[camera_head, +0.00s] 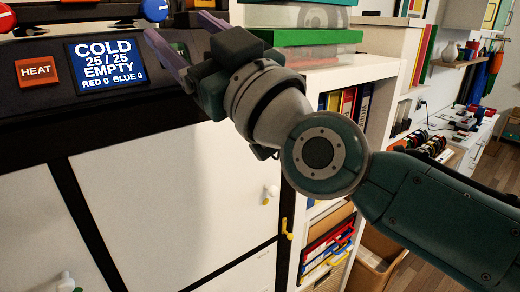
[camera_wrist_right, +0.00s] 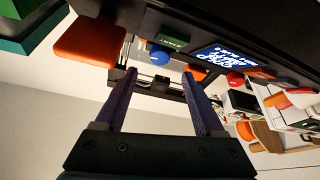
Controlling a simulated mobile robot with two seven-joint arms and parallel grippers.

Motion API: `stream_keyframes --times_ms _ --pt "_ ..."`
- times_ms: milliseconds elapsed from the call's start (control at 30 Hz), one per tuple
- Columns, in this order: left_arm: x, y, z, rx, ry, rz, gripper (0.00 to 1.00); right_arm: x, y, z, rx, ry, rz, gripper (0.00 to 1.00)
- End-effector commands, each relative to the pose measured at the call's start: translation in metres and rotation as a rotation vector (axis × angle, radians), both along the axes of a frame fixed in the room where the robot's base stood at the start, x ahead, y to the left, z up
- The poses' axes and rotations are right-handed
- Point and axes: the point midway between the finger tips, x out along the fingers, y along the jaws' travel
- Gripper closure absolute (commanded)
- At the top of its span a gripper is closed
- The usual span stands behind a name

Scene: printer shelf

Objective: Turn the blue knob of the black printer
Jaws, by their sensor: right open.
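The black printer (camera_head: 110,110) fills the left of the head view. Its blue knob (camera_head: 155,10) is at the top edge, just beyond my right gripper (camera_head: 178,27). In the right wrist view the blue knob (camera_wrist_right: 159,57) appears between the two purple fingertips of the right gripper (camera_wrist_right: 159,75), apart from both. The right gripper is open and empty. A red knob (camera_head: 7,18) is at the far left; it also shows in the wrist view (camera_wrist_right: 235,78). My left gripper is in neither view.
An orange HEAT button (camera_head: 36,70) and a blue display (camera_head: 105,65) reading COLD, 25/25, EMPTY sit on the panel. A green START button (camera_wrist_right: 175,42) is near the blue knob. A white shelf (camera_head: 385,75) with binders stands right of the printer.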

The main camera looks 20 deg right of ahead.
Motion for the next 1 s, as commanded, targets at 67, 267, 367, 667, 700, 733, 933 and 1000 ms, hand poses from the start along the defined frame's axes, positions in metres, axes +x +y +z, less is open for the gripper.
stream_keyframes --times_ms 67,267,367,667,700,733,933,1000 --pt "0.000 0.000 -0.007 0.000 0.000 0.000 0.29 -0.016 -0.007 -0.011 -0.001 0.003 -0.001 0.29" --pt "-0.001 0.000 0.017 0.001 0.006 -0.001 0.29 -0.046 0.002 -0.011 -0.039 0.116 0.078 0.29" --pt "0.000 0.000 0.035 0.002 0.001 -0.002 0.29 -0.060 0.010 -0.019 -0.077 0.227 0.129 0.29" --pt "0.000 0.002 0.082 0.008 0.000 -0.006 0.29 -0.109 0.008 -0.048 -0.175 0.605 0.178 0.29" --pt "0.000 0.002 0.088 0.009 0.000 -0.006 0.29 -0.116 0.004 -0.052 -0.187 0.661 0.171 0.29" --pt "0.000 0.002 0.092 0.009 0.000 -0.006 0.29 -0.122 0.001 -0.055 -0.194 0.702 0.165 0.29" --pt "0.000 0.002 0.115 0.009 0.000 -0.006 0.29 -0.157 -0.022 -0.071 -0.228 0.933 0.105 0.29" --pt "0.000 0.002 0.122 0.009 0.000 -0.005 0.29 -0.169 -0.032 -0.074 -0.236 1.009 0.075 0.29"
